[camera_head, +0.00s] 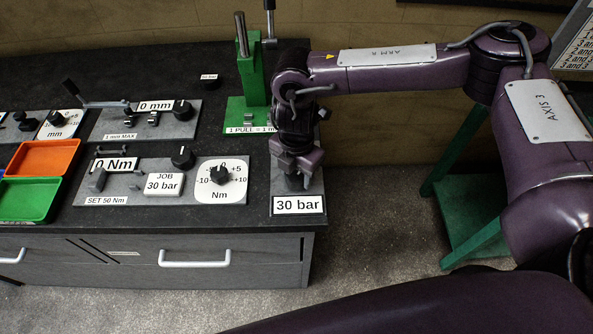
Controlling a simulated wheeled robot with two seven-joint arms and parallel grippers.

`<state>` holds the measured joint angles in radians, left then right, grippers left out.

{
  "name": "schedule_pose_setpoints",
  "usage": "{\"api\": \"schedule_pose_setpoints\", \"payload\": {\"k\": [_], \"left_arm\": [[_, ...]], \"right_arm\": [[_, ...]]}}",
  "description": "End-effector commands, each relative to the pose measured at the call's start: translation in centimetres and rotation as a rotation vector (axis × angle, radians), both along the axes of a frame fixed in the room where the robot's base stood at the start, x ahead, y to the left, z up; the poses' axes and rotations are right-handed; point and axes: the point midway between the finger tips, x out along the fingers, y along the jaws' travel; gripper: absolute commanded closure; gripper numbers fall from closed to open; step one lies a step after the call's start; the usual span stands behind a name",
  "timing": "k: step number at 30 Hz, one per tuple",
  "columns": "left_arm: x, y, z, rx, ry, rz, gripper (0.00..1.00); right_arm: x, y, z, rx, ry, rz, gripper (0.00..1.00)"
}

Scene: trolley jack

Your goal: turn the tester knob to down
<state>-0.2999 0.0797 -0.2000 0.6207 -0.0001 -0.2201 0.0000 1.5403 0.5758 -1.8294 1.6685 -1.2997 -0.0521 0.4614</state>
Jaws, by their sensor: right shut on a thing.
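My right gripper (297,168) points down over the grey plate marked "30 bar" (297,205) at the right end of the bench. It is shut on a small dark knob, which I take to be the tester knob (293,183). The gripper hides most of the knob, so I cannot tell which way it points. My left gripper is not in view.
A green stand (252,80) with upright metal rods is behind the gripper. Left are a torque panel (140,200) with a dial (221,178), a "0 mm" panel (150,122), an orange tray (42,158) and a green tray (28,200). Floor lies right of the bench.

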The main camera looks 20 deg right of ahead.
Motion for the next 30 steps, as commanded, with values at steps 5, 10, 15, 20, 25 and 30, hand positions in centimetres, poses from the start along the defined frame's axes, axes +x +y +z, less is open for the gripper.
{"api": "schedule_pose_setpoints", "payload": {"k": [5,10,15,20,25,30], "left_arm": [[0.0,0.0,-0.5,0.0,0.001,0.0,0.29],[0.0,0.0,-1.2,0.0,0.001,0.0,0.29],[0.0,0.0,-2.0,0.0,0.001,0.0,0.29],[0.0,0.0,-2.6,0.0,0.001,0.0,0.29],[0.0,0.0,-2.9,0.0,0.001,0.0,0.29],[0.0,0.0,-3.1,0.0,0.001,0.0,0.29]], "right_arm": [[0.0,0.0,-0.1,0.001,0.001,0.065,0.73],[0.0,0.0,-0.2,0.001,0.0,0.178,0.73],[0.0,-0.1,-0.2,0.002,0.0,0.317,0.73],[-0.1,-0.1,-0.2,0.002,0.0,0.441,0.73],[-0.1,-0.1,0.0,0.002,0.0,0.549,0.73],[0.0,-0.1,0.1,0.001,-0.001,0.625,0.73]]}}
